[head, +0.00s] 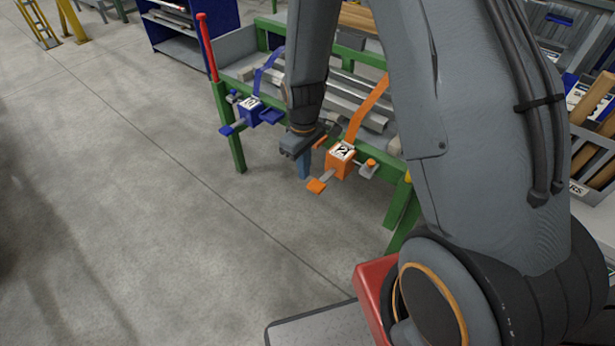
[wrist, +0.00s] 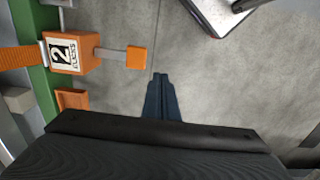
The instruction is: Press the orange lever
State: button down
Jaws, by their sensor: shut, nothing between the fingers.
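The orange box (head: 341,160) with a white label stands on the edge of the green-framed table; in the wrist view the box (wrist: 70,52) reads 2. A grey stem with a flat orange lever end (head: 316,186) sticks out from it over the floor. In the wrist view this orange end (wrist: 136,58) is just ahead and left of my fingertips. My gripper (head: 304,176) points down beside the box, on its left in the head view. In the wrist view my gripper (wrist: 161,78) is shut, empty and apart from the lever.
A blue box (head: 251,108) with blue paddles sits further left on the same table (head: 238,150). An orange strap (head: 368,107) rises behind the orange box, and an orange knob (head: 371,163) is at its right. A red post (head: 207,45) stands at the far corner. Floor in front is clear.

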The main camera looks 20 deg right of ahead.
notch_tip(320, 180, up, 6)
jog(key=p, duration=0.2)
send_over(316, 186)
jog(key=shift+d+f, duration=0.1)
jog(key=shift+f, duration=0.05)
notch_tip(316, 186, down, 14)
jog(key=p, duration=0.2)
jog(key=shift+p, duration=0.3)
jog(key=shift+f, duration=0.1)
dwell(0.3)
